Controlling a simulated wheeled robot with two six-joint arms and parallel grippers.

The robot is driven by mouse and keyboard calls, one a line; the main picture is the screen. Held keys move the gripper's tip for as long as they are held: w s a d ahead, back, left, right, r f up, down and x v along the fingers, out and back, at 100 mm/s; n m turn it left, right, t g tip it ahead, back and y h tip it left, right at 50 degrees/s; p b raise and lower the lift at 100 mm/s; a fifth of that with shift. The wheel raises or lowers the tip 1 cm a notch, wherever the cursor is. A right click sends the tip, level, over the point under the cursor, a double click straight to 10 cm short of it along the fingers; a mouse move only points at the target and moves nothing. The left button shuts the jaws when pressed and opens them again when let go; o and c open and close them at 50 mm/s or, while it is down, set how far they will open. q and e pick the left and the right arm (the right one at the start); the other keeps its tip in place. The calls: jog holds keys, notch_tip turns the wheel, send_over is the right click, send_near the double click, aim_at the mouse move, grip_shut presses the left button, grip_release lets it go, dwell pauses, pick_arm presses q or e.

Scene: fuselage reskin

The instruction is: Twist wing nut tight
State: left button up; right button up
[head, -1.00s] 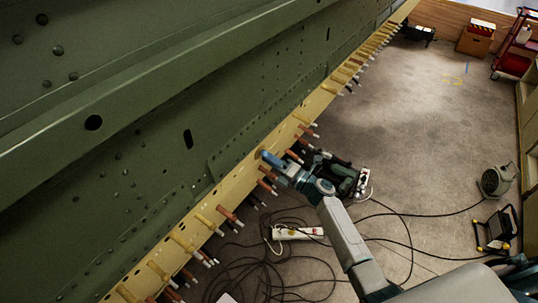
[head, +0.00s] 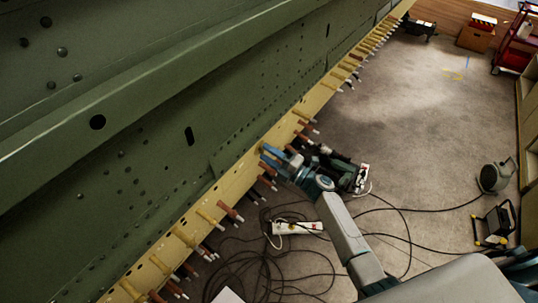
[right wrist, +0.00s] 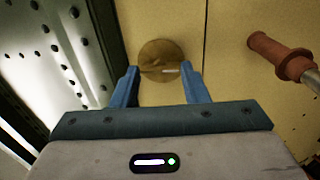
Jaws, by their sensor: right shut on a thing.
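The wing nut (right wrist: 158,52) shows in the right wrist view as a round brass-coloured piece against the yellow skin strip (right wrist: 226,110). My right gripper (right wrist: 159,70) has its two blue fingers on either side of the lower part of the nut, shut on it. The fingertips hide part of its edges. In the head view my right gripper (head: 268,155) reaches the yellow strip (head: 232,178) from the right, and the nut is hidden there. My left gripper is not in view.
Several brown and yellow pin fasteners (head: 231,211) stick out along the strip; a brown one (right wrist: 280,56) stands right of the nut. The green fuselage (head: 90,150) fills the left. Cables and a power strip (head: 298,228) lie on the floor. The floor at upper right is mostly clear.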

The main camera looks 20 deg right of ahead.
jog(key=shift+s+f, duration=0.1)
jog(key=shift+f, duration=0.2)
jog(key=o, duration=1)
jog(key=shift+d, duration=0.1)
jog(key=shift+c, duration=0.2)
jog(key=shift+d, duration=0.1)
jog(key=b+v, duration=0.5)
jog(key=v, duration=0.5)
jog(key=shift+s+d, duration=0.2)
